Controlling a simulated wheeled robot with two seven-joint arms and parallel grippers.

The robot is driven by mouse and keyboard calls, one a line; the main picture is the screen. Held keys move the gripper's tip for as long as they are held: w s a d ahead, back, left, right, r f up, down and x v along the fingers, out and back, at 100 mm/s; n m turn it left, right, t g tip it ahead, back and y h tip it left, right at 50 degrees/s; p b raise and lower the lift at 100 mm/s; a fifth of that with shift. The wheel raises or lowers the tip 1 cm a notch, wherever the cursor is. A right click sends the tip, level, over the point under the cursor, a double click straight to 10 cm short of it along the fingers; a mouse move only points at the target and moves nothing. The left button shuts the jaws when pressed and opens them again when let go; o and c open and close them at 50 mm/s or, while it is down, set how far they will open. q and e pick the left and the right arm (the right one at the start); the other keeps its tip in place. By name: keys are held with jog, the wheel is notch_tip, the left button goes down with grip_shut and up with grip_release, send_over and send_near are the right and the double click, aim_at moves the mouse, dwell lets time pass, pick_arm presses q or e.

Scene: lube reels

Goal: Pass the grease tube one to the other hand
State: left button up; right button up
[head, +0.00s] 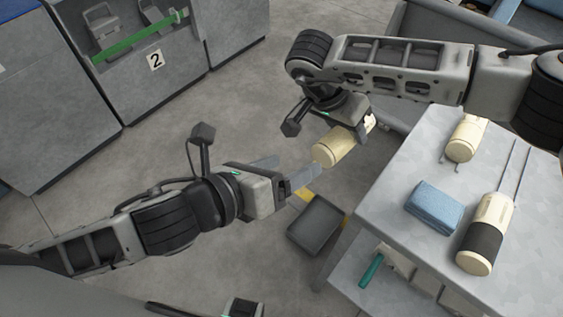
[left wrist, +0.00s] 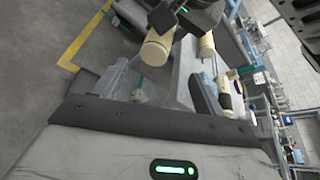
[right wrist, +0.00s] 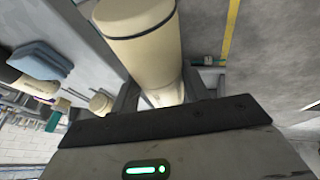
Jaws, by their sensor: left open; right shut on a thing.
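A cream grease tube (head: 334,149) is held in the air in my right gripper (head: 352,126), left of the table. In the right wrist view the tube (right wrist: 142,38) stands out between the fingers, with a dark ring near its end. It also shows in the left wrist view (left wrist: 155,48). My left gripper (head: 283,171) is open and empty. Its fingertips are close to the tube's free end in the head view; I cannot tell whether they touch it.
The grey table (head: 400,178) at the right carries a blue cloth (head: 434,206), a second cream tube (head: 464,138) and a cream-and-black tube (head: 485,236). A dark tray (head: 316,225) is below, left of the table. Grey cabinets (head: 60,100) stand at the far left.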

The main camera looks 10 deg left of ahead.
aim_at(322, 149)
pick_arm(q)
jog(key=w+d+f+m, duration=0.1)
jog(key=w+d, duration=0.1)
jog(key=w, duration=0.1)
jog(key=w+d+f+m, duration=0.1)
jog(key=w+d, duration=0.1)
jog(key=w+d+f+m, duration=0.1)
jog(key=w+d, duration=0.1)
jog(key=w, duration=0.1)
jog(key=shift+w+d+f, duration=0.2)
jog(key=shift+w+f, duration=0.1)
jog(key=shift+f, duration=0.1)
jog(key=c, duration=1.1)
jog(key=shift+c, duration=0.3)
pick_arm(e)
jog(key=o, duration=1.1)
